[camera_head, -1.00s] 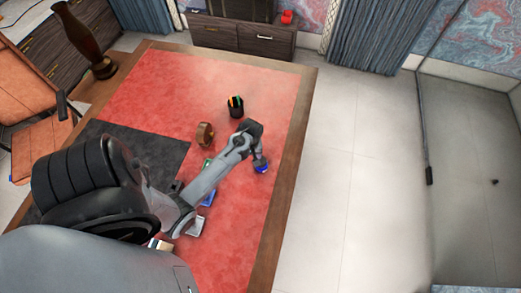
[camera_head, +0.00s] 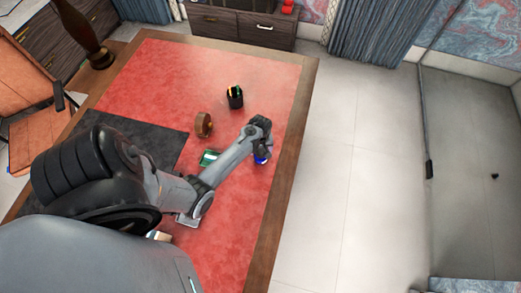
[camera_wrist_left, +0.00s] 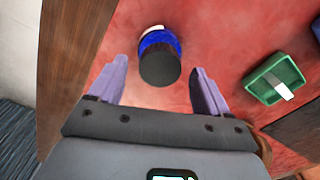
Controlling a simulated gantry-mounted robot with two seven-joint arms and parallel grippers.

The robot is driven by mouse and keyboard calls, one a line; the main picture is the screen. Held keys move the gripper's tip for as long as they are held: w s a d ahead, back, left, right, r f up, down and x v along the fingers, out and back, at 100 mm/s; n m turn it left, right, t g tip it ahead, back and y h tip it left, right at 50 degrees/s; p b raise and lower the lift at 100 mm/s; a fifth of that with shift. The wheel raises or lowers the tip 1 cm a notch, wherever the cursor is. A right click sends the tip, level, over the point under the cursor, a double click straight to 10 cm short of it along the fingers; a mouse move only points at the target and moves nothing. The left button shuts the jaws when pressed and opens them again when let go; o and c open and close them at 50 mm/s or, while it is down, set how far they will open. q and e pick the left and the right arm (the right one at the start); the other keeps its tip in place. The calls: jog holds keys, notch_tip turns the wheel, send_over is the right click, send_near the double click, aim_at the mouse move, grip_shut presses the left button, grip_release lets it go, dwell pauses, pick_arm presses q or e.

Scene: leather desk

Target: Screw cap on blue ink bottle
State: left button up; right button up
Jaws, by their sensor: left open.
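The blue ink bottle (camera_head: 261,158) stands on the red leather near the right side of the desk. In the left wrist view the blue bottle (camera_wrist_left: 158,40) has a dark round cap (camera_wrist_left: 160,70) over its top, nearest the camera. I cannot tell whether the cap is screwed tight. My left gripper (camera_head: 261,149) is above the bottle. In the wrist view the left gripper (camera_wrist_left: 159,66) is open, with one finger on each side of the cap and a gap on both sides. My right gripper is not in view.
A green tray (camera_wrist_left: 262,84) with a pale item lies right of the bottle in the wrist view. A round brown object (camera_head: 203,125) and a black pen cup (camera_head: 235,98) stand farther back. The desk's wooden edge (camera_head: 285,160) is close on the right.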

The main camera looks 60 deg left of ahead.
pick_arm(q)
jog(key=shift+f, duration=0.7)
jog(key=c, duration=1)
jog(key=shift+c, duration=0.2)
